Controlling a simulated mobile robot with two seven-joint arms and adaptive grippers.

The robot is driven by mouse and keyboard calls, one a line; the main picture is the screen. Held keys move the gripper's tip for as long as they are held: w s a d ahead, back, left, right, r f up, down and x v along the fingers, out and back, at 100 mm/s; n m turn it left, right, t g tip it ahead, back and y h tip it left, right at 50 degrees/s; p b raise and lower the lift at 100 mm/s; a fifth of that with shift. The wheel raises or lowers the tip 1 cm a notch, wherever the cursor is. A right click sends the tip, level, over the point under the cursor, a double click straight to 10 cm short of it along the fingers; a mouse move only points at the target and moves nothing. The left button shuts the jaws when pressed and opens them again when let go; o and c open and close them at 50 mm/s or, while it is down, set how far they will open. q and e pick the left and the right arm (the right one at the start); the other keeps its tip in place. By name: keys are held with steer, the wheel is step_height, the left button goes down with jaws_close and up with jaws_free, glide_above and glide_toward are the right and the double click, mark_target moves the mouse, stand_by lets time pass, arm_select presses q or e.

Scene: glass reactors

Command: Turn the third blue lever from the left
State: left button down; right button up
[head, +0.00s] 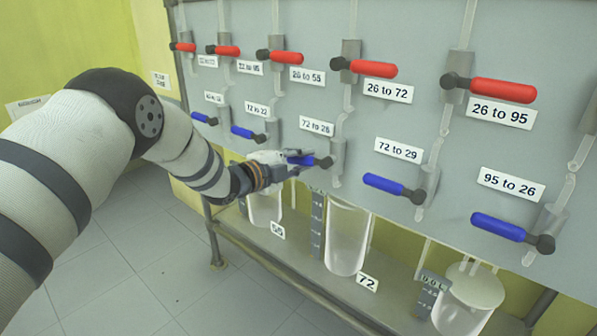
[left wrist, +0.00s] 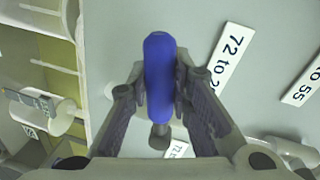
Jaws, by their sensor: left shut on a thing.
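The third blue lever from the left (head: 308,159) sits below the label "72 to 26" on the grey panel, its dark pivot (head: 326,163) at its right end. My left gripper (head: 296,159) reaches it from the left and hides part of the handle. In the left wrist view the blue handle (left wrist: 159,75) stands between the two fingers of my left gripper (left wrist: 160,95), which are shut on it. The lever lies roughly level, like the other blue levers. My right gripper is not in view.
Neighbouring blue levers are at left (head: 248,133) and right (head: 393,187). A row of red levers (head: 286,57) runs above. Glass vessels (head: 347,236) stand on a shelf below the panel. Open floor (head: 130,270) lies at the lower left.

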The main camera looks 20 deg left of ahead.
arm_select(q)
steer(key=shift+r+m, duration=0.5)
steer(key=shift+r, duration=0.1)
steer(key=shift+a+r+m+y+p, duration=0.1)
steer(key=shift+r+m+y+p, duration=0.35)
steer(key=shift+m, duration=0.15)
steer(key=c, duration=1.4)
jaws_free()
steer(key=shift+c, duration=0.2)
steer(key=shift+f, duration=0.1)
steer(key=v, duration=1.2)
steer(key=shift+f, duration=0.1)
